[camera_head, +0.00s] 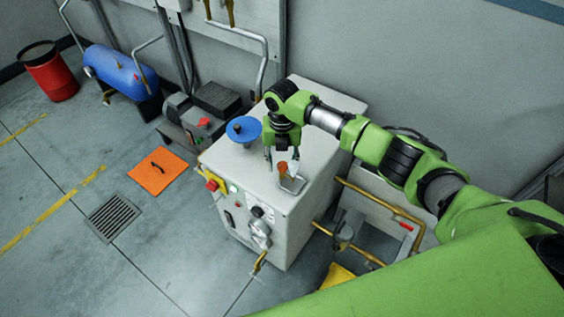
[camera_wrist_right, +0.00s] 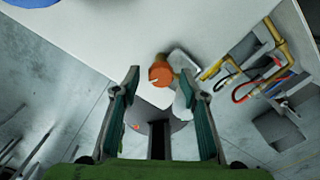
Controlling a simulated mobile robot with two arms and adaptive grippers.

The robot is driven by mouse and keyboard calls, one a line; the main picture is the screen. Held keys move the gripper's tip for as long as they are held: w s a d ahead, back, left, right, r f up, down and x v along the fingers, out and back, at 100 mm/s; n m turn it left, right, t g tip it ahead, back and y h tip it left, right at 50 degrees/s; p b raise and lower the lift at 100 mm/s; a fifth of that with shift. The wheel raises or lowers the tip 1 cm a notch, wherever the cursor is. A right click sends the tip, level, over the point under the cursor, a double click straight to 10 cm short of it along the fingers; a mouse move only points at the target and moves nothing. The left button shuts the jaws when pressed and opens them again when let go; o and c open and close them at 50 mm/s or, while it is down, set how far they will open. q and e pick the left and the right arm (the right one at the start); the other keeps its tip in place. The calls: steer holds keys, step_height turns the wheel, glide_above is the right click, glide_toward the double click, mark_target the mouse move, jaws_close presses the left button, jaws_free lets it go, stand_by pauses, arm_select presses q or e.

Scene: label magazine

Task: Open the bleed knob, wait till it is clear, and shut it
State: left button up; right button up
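An orange knob (camera_head: 282,166), which I take to be the bleed knob, stands on top of the pale cabinet (camera_head: 250,180), near its right front edge. A small clear or grey part (camera_head: 293,184) sits beside it. My right gripper (camera_head: 281,158) points down over the knob with its fingers apart. In the right wrist view the knob (camera_wrist_right: 160,73) shows between the tips of the open gripper (camera_wrist_right: 160,80), beyond them. I see no contact, though the exact gap is hard to tell. A pale line marks the knob's face. My left gripper is out of view.
A blue round cap (camera_head: 243,129) stands on the cabinet's top, left of my right gripper. The front holds a red knob (camera_head: 212,185) and a dial. Yellow pipes (camera_head: 385,207) run to the right. A wall stands behind; open floor lies at the left.

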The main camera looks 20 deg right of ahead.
mark_target(282, 166)
step_height(282, 166, up, 12)
stand_by(0.6)
